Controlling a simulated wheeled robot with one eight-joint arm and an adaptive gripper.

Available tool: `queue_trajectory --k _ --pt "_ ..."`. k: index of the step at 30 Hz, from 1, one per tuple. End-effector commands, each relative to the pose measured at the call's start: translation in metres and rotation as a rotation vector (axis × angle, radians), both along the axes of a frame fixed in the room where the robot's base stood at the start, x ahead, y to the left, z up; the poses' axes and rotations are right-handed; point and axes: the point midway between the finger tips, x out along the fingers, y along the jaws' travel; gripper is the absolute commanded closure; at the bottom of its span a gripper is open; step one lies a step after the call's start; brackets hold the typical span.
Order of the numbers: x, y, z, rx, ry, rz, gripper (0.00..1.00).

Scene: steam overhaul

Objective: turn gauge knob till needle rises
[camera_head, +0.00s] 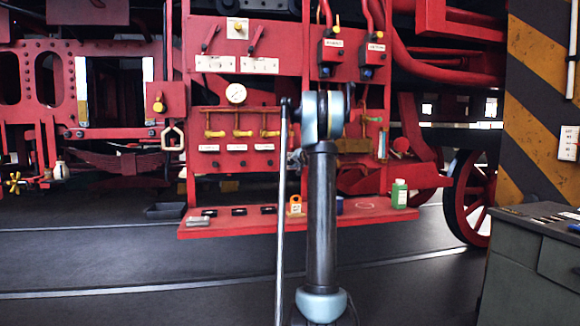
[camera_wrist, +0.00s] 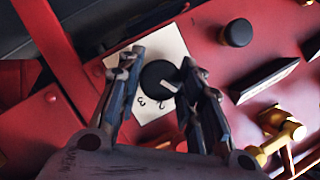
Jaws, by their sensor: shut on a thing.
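A black round knob (camera_wrist: 158,76) sits on a white plate (camera_wrist: 167,42) with dark numerals, of which a 3 and a 2 show, in the wrist view. My gripper (camera_wrist: 160,82) has one finger on each side of the knob and is shut on it. The right fingertip overlaps the knob's edge. A round white gauge (camera_head: 236,93) is on the red panel in the head view; its needle is too small to read. In the head view my arm hides the gripper and the gripped knob.
In the wrist view a second black knob (camera_wrist: 238,33) and a yellow fitting (camera_wrist: 280,135) stand to the right. A red bar runs along the left. In the head view a red shelf (camera_head: 240,228) carries a green bottle (camera_head: 399,194). A grey cabinet (camera_head: 530,262) stands right.

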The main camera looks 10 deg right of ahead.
Motion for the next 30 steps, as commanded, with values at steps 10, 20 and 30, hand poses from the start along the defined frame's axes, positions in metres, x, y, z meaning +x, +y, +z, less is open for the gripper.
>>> queue_trajectory --k 10,20,30 --pt "0.0 -0.0033 -0.0018 0.33 -0.001 -0.004 0.9" --pt "0.0 -0.0035 -0.0035 0.616 0.0 -0.003 0.9" --pt "-0.0003 -0.0039 -0.0046 0.805 -0.001 -0.004 0.9"
